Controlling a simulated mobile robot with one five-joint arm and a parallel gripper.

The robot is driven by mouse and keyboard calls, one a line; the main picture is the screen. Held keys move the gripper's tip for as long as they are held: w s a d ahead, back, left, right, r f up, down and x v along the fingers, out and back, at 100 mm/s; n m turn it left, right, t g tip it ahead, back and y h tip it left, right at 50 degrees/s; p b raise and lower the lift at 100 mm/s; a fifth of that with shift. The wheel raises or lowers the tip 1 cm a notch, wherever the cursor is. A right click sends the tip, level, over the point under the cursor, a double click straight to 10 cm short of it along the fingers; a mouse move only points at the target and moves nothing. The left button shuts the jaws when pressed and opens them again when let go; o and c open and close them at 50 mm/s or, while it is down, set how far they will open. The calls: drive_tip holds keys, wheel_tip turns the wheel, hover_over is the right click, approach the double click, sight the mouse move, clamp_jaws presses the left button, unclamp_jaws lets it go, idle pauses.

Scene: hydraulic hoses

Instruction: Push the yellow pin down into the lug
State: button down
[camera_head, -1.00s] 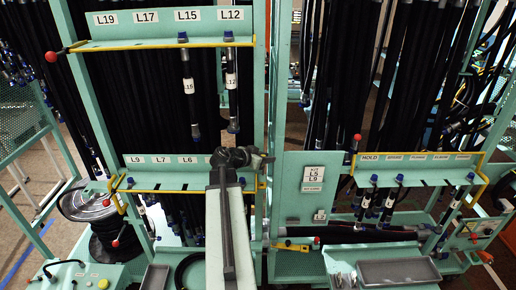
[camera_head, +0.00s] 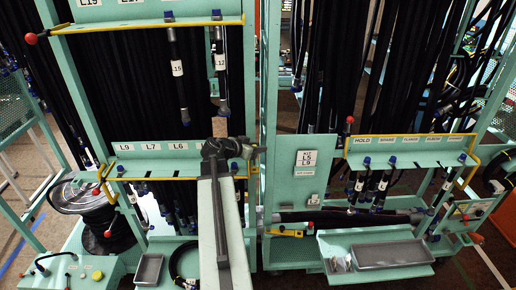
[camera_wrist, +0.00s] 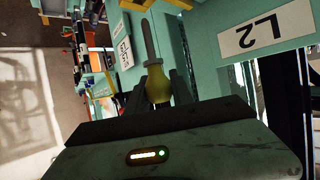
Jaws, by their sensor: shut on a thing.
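In the wrist view my gripper (camera_wrist: 157,84) is shut on a yellow, bulb-shaped handle with a thin grey shaft, which I take for the yellow pin (camera_wrist: 157,88). The shaft points away from the gripper, toward the top of the picture. In the head view my dark wrist is in front of the left rack's lower shelf; the fingers and pin cannot be made out there. I cannot tell for sure which part is the lug. A small bracket (camera_head: 313,200) sits low on the panel under the L5/L9 label.
A green hose rack with a yellow-railed shelf (camera_head: 160,167) stands left; another shelf (camera_head: 410,160) is at the right. Black hoses hang behind both. A trough (camera_head: 320,238) with a grey tray (camera_head: 390,254) is at lower right. An L2 label (camera_wrist: 263,28) is close in the wrist view.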

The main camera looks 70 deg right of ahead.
sight(257, 168)
drive_tip(key=shift+f+b, duration=3.35)
drive_tip(key=shift+f, duration=0.15)
drive_tip(key=c, duration=1)
unclamp_jaws()
drive_tip(key=shift+c, duration=0.2)
drive_tip(key=shift+a+r, duration=0.1)
drive_tip(key=p+v, duration=0.3)
drive_tip(key=v, duration=0.4)
drive_tip(key=shift+w+a+r, duration=0.1)
drive_tip(key=shift+w+a, duration=0.05)
drive_tip(key=shift+a, duration=0.15)
drive_tip(key=shift+p, duration=0.3)
